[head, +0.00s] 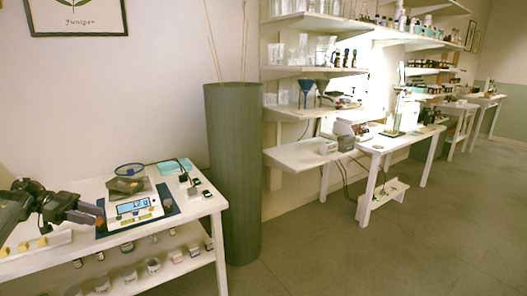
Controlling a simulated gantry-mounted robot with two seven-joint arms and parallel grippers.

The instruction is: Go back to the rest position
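My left gripper (92,214) reaches in from the left edge over the white table (205,206). Its dark fingers are near the left side of a white digital scale (133,209) with a lit display. The fingers are small and seen edge-on, so I cannot tell whether they are open or hold anything. My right gripper is not in view.
The scale sits on a dark blue mat (172,207). A tall green cylinder (233,170) stands right of the table. Open floor lies further right.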

